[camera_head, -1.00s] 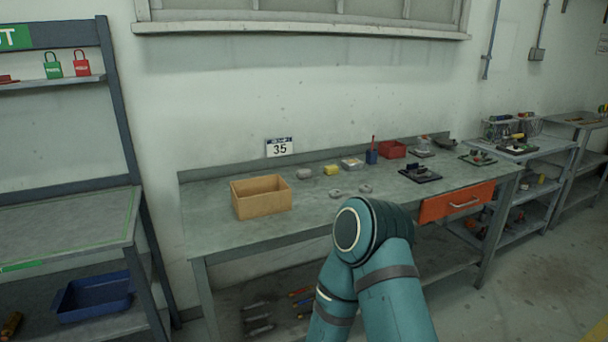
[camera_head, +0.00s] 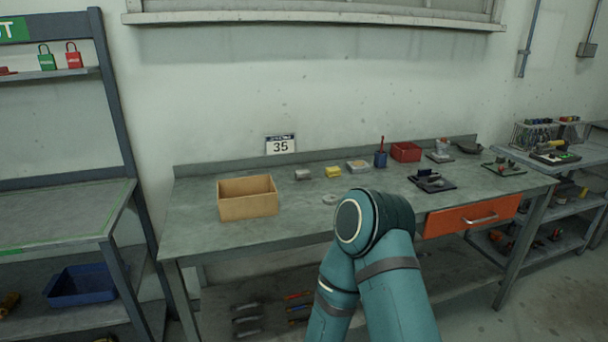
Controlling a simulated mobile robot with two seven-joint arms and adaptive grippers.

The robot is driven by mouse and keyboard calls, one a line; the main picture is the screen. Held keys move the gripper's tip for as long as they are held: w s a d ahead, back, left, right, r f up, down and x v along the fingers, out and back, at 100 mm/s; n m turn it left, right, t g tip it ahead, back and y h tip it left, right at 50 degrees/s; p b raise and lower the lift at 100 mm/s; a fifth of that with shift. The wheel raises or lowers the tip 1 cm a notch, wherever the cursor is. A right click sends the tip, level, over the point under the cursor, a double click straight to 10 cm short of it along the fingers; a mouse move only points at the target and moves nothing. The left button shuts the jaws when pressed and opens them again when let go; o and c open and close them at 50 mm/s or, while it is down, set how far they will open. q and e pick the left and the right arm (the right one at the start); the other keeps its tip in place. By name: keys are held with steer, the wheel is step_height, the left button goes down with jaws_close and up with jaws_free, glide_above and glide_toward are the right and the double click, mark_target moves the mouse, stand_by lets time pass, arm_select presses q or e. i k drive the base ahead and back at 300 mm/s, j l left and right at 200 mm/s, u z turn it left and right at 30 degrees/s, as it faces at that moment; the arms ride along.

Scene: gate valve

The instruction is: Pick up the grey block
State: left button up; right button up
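A small grey block (camera_head: 302,174) sits on the workbench (camera_head: 225,232), left of a yellow block (camera_head: 333,172) and behind and right of an open wooden box (camera_head: 247,197). A teal arm link of mine rises from the bottom of the view, in front of the bench. Neither of my grippers shows in the view, so their state is hidden.
A grey round part (camera_head: 329,198) lies in front of the blocks. An orange drawer (camera_head: 470,216) hangs under the bench. The bench's front left is clear.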

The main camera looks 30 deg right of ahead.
mark_target(302, 175)
steer(key=l+u, duration=0.1)
steer(key=l, duration=0.4)
steer(key=k+l+u, duration=0.15)
steer(key=l, duration=0.35)
steer(key=l+u, duration=0.1)
steer(key=l, duration=0.4)
steer(key=k+l+u, duration=0.15)
steer(key=l, duration=0.3)
steer(key=i, duration=0.05)
